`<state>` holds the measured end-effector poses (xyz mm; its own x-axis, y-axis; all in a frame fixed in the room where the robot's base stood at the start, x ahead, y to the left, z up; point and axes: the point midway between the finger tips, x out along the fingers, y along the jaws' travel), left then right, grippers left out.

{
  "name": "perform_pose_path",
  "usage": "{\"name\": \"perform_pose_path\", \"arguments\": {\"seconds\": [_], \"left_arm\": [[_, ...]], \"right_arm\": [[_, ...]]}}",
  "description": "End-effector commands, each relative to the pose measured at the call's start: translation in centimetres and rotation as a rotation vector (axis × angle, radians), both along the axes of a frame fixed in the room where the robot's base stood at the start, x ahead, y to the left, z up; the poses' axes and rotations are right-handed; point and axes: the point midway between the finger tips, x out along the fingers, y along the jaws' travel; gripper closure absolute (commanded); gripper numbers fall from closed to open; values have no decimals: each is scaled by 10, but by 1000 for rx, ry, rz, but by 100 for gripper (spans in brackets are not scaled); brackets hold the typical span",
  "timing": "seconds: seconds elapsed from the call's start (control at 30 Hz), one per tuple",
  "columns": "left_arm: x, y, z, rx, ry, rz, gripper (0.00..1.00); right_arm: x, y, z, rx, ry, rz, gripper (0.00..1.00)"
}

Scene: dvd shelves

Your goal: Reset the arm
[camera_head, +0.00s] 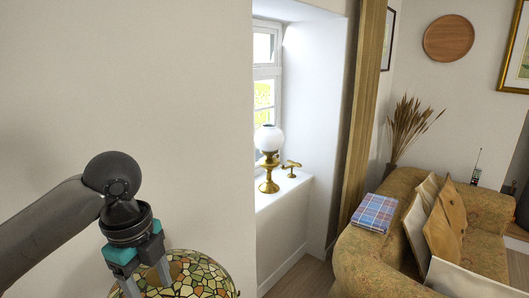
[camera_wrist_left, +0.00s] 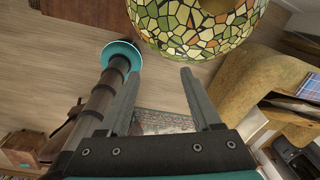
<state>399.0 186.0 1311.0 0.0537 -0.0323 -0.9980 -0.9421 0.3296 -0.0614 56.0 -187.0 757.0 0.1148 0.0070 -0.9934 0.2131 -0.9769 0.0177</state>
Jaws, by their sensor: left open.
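My left arm comes in from the left in the head view. Its gripper (camera_head: 146,284) points down at the lower edge of the picture, close to a stained-glass lampshade (camera_head: 202,272); I cannot tell whether they touch. In the left wrist view the two fingers of the left gripper (camera_wrist_left: 159,76) are apart with nothing between them. The lampshade (camera_wrist_left: 190,22) shows there just beyond the fingertips, at the top. My right gripper is not in view.
A window recess holds a brass lamp with a white globe (camera_head: 268,145) and a small brass object (camera_head: 291,168). A patterned sofa (camera_head: 488,207) with several cushions and a folded plaid blanket (camera_head: 374,212) stands at the right. A bare wall (camera_head: 120,80) is on the left.

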Motion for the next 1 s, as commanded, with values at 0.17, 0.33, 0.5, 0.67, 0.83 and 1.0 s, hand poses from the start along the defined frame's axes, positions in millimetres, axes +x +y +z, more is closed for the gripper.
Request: {"name": "perform_pose_path", "arguments": {"seconds": [0.17, 0.33, 0.5, 0.67, 0.83, 1.0], "left_arm": [[-12, -38, -48, -77, -27, 107, 35], [-27, -70, -84, -172, -51, 264, 35], [-47, -93, -113, -269, -61, 466, 35], [-67, -103, -136, -347, -60, 695, 35], [-92, -99, -157, -397, -59, 973, 35], [-122, -80, -175, -401, -68, 1262, 35]], "right_arm": [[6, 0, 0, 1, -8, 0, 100], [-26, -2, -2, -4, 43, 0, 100], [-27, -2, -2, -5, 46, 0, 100], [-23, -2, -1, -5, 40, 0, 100], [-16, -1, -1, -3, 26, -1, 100], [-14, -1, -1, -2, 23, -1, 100]]}}
